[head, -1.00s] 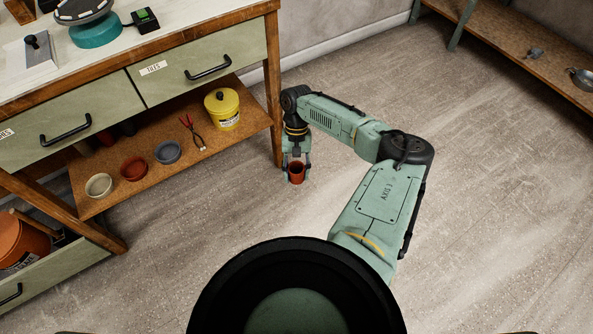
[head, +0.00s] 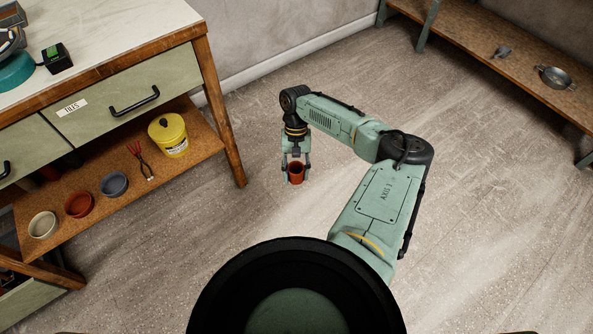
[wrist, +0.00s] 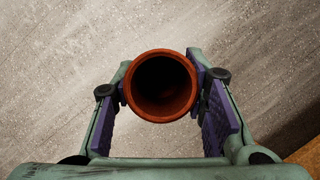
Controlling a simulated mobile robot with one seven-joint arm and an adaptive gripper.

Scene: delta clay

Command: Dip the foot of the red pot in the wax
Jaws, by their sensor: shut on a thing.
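The red pot (head: 296,174) hangs upright in my gripper (head: 296,168), above bare floor to the right of the workbench. In the wrist view the pot (wrist: 161,117) shows its round rim and dark inside. The purple pads of my gripper (wrist: 161,90) press on it from both sides. The pot's foot is hidden in the wrist view. No open wax is plain to see.
The workbench's lower shelf (head: 130,208) also holds tongs (head: 142,162), a grey bowl (head: 114,184), a red bowl (head: 79,204) and a cream bowl (head: 43,225). The bench leg (head: 225,130) stands left of my gripper. A low shelf (head: 455,37) with a metal pan (head: 555,77) is at upper right. The floor between is clear.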

